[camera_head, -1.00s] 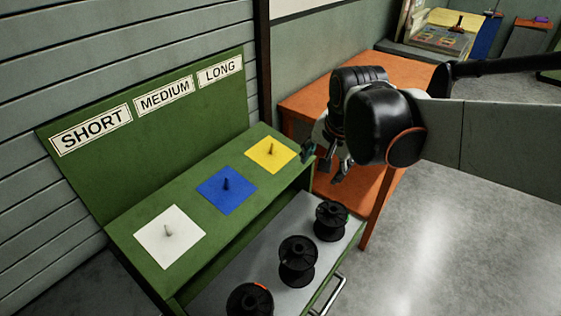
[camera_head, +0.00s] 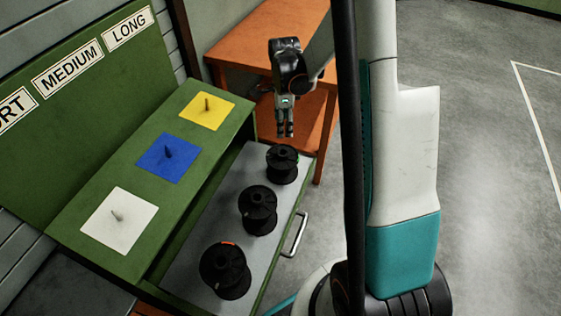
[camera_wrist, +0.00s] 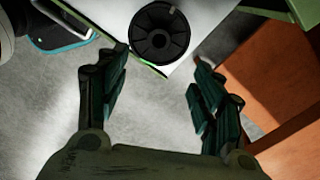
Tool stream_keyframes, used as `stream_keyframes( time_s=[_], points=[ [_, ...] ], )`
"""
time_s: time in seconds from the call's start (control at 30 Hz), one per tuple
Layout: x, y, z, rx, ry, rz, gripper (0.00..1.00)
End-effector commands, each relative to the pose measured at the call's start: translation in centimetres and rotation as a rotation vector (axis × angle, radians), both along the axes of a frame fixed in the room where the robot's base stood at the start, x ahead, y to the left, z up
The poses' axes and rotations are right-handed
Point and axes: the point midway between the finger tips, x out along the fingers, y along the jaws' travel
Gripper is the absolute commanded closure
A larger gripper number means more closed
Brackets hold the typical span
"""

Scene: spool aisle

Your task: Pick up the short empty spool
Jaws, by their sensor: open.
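I cannot tell for sure which is the short one. My gripper (camera_head: 285,132) points down, just above and behind the far spool. In the wrist view my gripper (camera_wrist: 157,65) is open and empty, and a spool (camera_wrist: 160,32) shows from above, ahead of the fingertips and between their lines. The fingers appear apart from it.
A green bench (camera_head: 140,185) carries white, blue and yellow squares with pegs, beneath a SHORT, MEDIUM, LONG board (camera_head: 90,90). An orange table (camera_head: 262,32) stands behind. The drawer handle (camera_head: 296,235) sticks out to the right. Open grey floor (camera_head: 480,140) lies at right.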

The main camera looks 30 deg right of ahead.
Motion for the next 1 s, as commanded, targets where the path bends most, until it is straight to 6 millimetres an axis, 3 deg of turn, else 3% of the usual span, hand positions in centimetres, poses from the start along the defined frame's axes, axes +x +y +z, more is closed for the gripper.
stream_keyframes(
  time_s=[0.5,0.77,1.0],
  points=[
    [0.0,-0.1,-8.0,0.001,0.005,-0.012,0.39],
    [0.0,0.0,-9.4,0.001,0.004,-0.011,0.39],
    [0.1,0.3,-12.6,0.001,0.004,-0.010,0.39]
  ],
)
